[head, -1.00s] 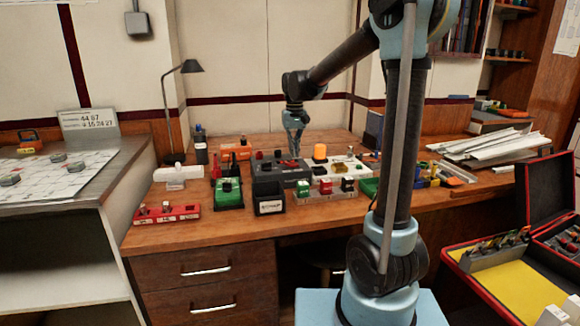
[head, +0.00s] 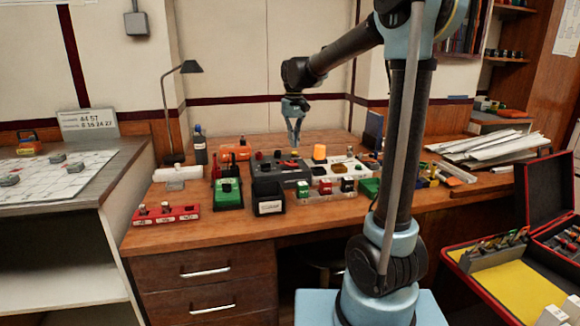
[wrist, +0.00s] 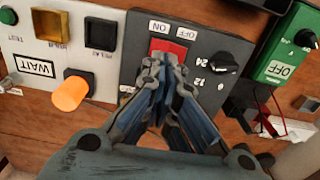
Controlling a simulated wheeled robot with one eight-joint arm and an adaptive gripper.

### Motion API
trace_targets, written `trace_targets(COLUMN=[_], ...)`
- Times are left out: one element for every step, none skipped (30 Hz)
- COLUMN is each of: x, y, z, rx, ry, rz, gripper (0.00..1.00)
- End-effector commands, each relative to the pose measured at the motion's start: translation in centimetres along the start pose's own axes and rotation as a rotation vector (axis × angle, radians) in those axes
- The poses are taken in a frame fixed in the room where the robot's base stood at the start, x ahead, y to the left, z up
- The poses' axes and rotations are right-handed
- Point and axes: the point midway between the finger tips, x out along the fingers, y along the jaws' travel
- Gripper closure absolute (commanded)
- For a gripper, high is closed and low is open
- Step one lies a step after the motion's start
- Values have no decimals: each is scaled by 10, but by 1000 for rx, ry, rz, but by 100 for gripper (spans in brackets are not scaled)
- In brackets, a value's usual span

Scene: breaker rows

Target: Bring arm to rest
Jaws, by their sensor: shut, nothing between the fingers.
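My gripper (head: 295,143) hangs over the desk in the head view, fingers pointing down, above the dark grey breaker box (head: 278,176). It is shut and holds nothing. In the wrist view the closed fingers (wrist: 168,62) lie in front of a red rocker switch (wrist: 170,48) marked ON and OFF on the grey box (wrist: 205,90). They hide part of that switch. A black knob (wrist: 222,62) with numbers beside it sits on the same box.
A panel with an orange knob (wrist: 71,92) and WAIT label stands beside the grey box. A green OFF unit (wrist: 289,45) is on the other side. A black lamp (head: 168,115) stands behind. A red case (head: 548,190) is at right.

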Motion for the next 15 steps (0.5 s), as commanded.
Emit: trace_targets(x=[0, 0, 0, 0, -1, -1, -1, 0, 0, 1, 2, 3, 4, 6, 8], y=[1, 3, 5, 8, 11, 16, 21, 25, 32, 36, 41, 47, 51, 55, 60], z=[2, 4, 8, 12, 16, 25, 32, 39, 50, 58, 67, 78, 86, 95, 106], rx=[1, 3, 6, 9, 12, 17, 22, 27, 34, 39, 44, 52, 58, 63, 70], ry=[1, 1, 3, 5, 7, 11, 14, 18, 24, 28, 32, 37, 41, 45, 51], rz=[0, 0, 0, 0, -1, -1, -1, -1, -2, -2, -2, -2, -2, -2, -2], gripper=[100, 100, 100, 100, 100, 100, 100, 100, 100, 100, 100, 100, 100, 100, 100])
